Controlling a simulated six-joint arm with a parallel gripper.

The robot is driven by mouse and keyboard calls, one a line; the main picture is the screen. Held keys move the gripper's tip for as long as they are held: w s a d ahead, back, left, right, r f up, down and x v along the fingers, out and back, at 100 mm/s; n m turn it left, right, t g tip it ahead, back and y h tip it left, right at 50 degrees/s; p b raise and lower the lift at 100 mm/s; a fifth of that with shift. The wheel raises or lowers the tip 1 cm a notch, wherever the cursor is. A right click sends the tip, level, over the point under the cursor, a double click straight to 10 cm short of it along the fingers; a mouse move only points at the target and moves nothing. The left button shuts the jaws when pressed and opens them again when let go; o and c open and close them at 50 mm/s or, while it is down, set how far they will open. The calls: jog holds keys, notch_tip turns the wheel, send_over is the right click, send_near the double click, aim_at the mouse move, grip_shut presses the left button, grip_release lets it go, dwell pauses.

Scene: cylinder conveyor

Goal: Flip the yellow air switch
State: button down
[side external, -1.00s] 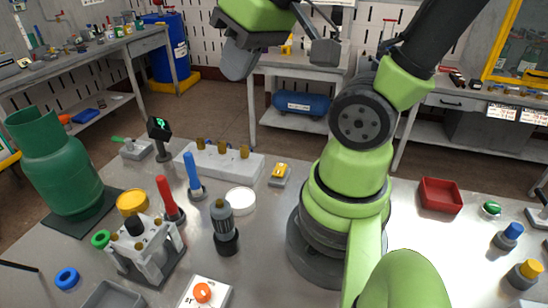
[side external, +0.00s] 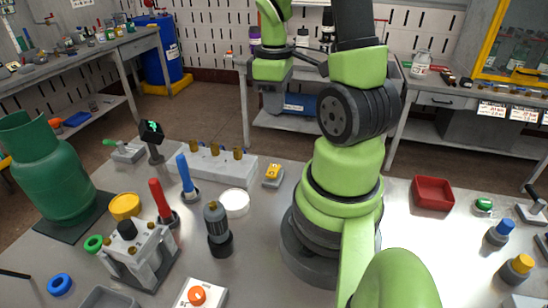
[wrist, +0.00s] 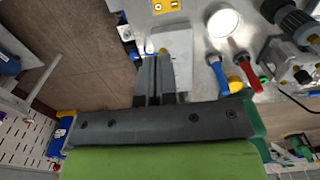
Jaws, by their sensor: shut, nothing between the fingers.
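The yellow air switch (side external: 273,172) is a small grey block with a yellow lever on the table, left of my base. In the wrist view, a yellow part on a grey plate (wrist: 160,6) at the top edge looks like the same switch, cut off by the frame. My gripper (wrist: 156,56) shows two dark fingers close together, shut and empty. In the side external view my gripper (side external: 272,108) hangs beyond the far table edge, above and behind the switch, apart from it. Its fingertips are hard to make out there.
A white manifold block (side external: 215,163) with brass fittings stands left of the switch, near blue (side external: 186,175) and red (side external: 159,200) handles. A white disc (side external: 235,202) lies in front. A red tray (side external: 433,193) lies right of my base. Table around the switch is mostly clear.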

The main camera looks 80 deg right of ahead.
aim_at(272, 170)
jog(key=shift+f, duration=0.15)
notch_tip(272, 170, down, 14)
jog(key=shift+r, duration=0.1)
dwell(0.6)
jog(key=shift+f, duration=0.2)
jog(key=shift+a, duration=0.15)
jog(key=shift+a+r, duration=0.25)
jog(key=shift+a, duration=0.4)
jog(key=shift+r, duration=0.1)
notch_tip(272, 170, up, 14)
dwell(0.8)
